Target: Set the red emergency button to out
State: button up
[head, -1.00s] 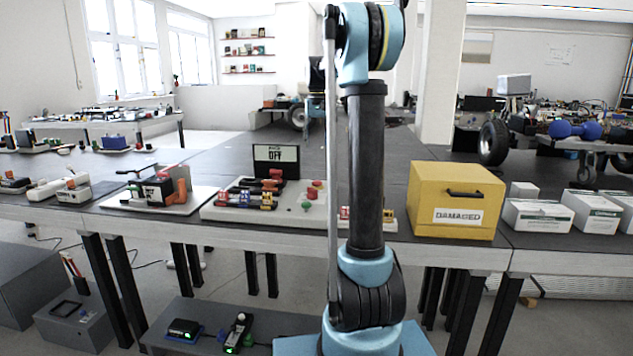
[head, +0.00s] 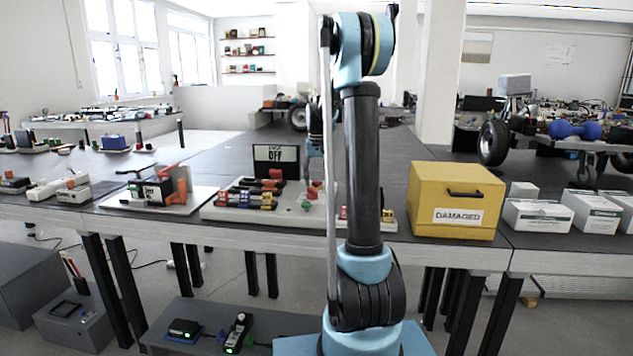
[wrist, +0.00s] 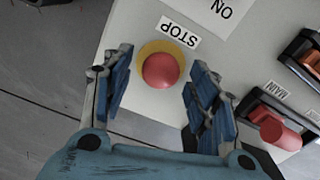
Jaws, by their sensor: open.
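The red emergency button (wrist: 161,71) is a round red cap with a yellow ring, next to an upside-down STOP label (wrist: 179,30) in the wrist view. My gripper (wrist: 160,62) is open, with one blue-padded finger to the left of the button and one to the right. Gaps show between both fingers and the cap, and I cannot tell their height relative to it. In the head view the wrist end of my arm hangs over the right part of the pale control panel (head: 225,212), partly hidden behind my arm link. The panel's display (head: 276,154) reads OFF.
A red-ended MAIN switch (wrist: 275,131) sits close to the right finger in the wrist view. A yellow DAMAGED box (head: 457,200) stands right of the panel. A board with an orange-and-black device (head: 160,197) lies to its left.

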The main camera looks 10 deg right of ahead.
aim_at(317, 181)
jog(key=shift+f, duration=0.2)
grip_shut()
jog(key=shift+r, duration=0.85)
grip_release()
jog(key=shift+r, duration=0.15)
notch_tip(317, 181, up, 12)
jog(key=shift+f, duration=0.2)
